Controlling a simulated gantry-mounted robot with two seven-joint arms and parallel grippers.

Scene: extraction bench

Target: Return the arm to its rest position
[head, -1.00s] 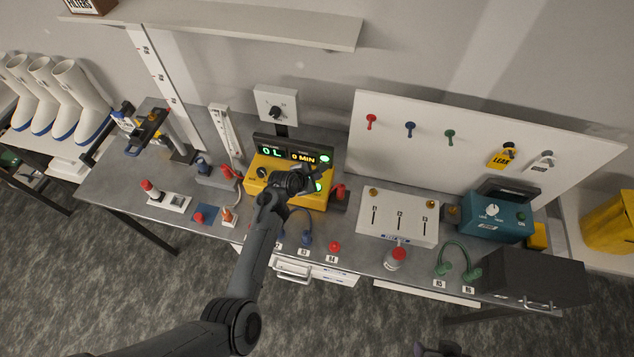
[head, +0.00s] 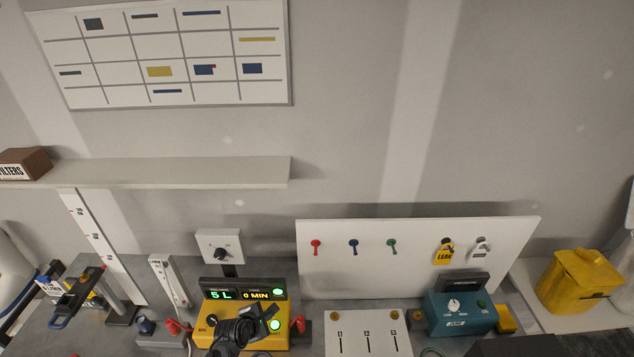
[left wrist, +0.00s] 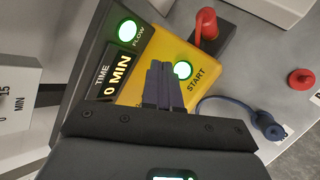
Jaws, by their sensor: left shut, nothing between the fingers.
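My left gripper (head: 246,327) is at the front of the yellow pump unit (head: 212,307), with its dark wrist covering part of that unit. In the left wrist view its slim dark fingers (left wrist: 160,84) are closed together with nothing between them. They lie in front of the yellow face, just beside the lit green START button (left wrist: 183,69); I cannot tell whether they touch it. The unit's display (head: 243,294) reads 5 L and 0 MIN. A green FLOW light (left wrist: 127,31) is also lit. My right gripper is out of view.
A white panel (head: 367,330) with several sliders and a teal box (head: 462,318) stand to the right. A pegboard (head: 420,270) rises behind. A red elbow fitting (left wrist: 206,25) and a blue hose (left wrist: 232,103) are close to the gripper.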

